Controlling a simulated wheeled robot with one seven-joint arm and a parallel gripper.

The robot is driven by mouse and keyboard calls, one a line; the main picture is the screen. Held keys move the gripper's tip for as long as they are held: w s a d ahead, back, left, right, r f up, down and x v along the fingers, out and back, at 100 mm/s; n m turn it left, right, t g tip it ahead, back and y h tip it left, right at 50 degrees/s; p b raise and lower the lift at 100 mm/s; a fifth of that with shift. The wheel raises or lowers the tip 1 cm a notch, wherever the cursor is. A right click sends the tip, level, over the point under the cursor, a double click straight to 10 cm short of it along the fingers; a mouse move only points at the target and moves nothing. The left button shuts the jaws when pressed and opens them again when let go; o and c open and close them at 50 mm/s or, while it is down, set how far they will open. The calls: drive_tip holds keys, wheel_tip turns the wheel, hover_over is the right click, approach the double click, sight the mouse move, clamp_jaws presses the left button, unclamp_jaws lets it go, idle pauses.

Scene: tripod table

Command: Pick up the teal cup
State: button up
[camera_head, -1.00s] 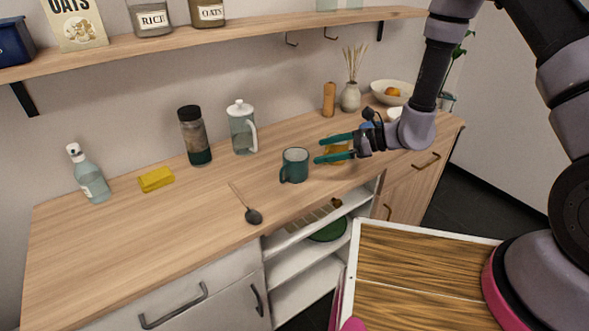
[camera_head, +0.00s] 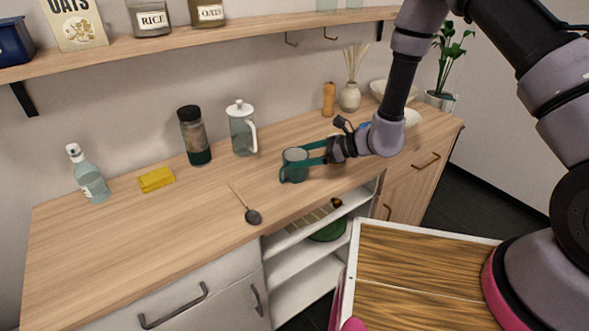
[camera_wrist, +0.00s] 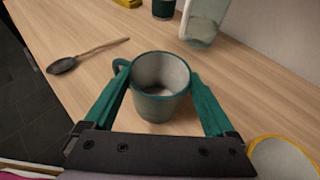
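The teal cup (camera_head: 295,165) stands upright on the wooden counter, with its handle toward the left. In the wrist view the cup (camera_wrist: 160,88) has a pale inside and looks empty. My gripper (camera_head: 303,160) is around the cup from the right, with one teal finger on each side. In the wrist view my gripper (camera_wrist: 156,92) is open. The left finger is near the handle side, and the right finger is close to the cup wall. I cannot tell whether either finger touches it.
A dark spoon (camera_head: 253,216) lies left of the cup. A glass jug (camera_head: 242,135), a dark-lidded jar (camera_head: 194,137), a yellow sponge (camera_head: 156,179) and a bottle (camera_head: 88,175) stand farther left. In the wrist view a yellow-rimmed thing (camera_wrist: 283,158) is close by on the right.

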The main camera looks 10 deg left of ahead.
drive_tip(key=c, duration=0.5)
wheel_tip(320, 180, up, 10)
drive_tip(key=shift+r, duration=0.1)
idle(0.6)
